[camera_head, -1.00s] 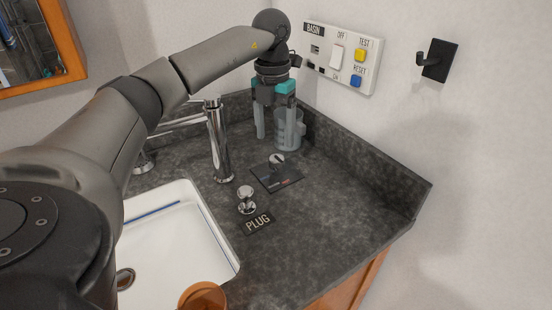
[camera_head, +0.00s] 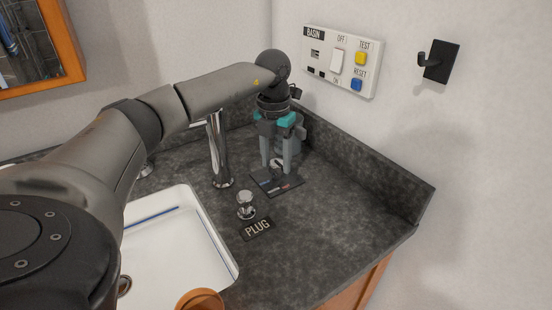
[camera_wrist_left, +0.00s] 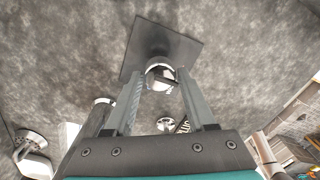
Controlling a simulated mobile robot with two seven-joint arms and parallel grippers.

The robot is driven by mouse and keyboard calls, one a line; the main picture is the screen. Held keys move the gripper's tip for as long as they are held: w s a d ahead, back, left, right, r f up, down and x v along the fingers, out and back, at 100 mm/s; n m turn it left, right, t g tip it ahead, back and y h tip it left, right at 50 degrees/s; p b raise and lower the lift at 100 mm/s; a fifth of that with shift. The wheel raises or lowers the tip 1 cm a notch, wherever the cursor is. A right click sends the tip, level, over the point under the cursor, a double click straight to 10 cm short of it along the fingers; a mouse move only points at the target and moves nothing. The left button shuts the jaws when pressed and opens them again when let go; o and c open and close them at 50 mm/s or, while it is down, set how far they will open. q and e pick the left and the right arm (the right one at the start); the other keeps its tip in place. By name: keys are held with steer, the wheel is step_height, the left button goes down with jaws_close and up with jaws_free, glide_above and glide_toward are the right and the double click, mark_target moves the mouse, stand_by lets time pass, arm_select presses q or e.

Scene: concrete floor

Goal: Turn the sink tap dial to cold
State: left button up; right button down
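The tap dial is a small chrome knob on a dark square plate (camera_head: 290,186) beside the tap (camera_head: 219,150). In the head view my left gripper (camera_head: 276,168) points down over the plate and mostly hides the knob. In the left wrist view the dial (camera_wrist_left: 158,76) shows between the fingertips, with a short dark pointer towards the right and the plate (camera_wrist_left: 165,42) beyond it. The left fingers are apart, one on each side of the dial; I cannot tell whether either touches it. My right gripper is not in view.
A chrome plug knob (camera_head: 245,200) stands near the PLUG label (camera_head: 257,229), left of the dial plate. A clear cup (camera_head: 299,135) is behind my gripper. The white sink (camera_head: 180,245) is at left; an orange cup (camera_head: 200,299) is at the bottom. The right counter is clear.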

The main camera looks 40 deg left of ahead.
arm_select(q)
jaws_close()
steer(key=shift+a, duration=0.1)
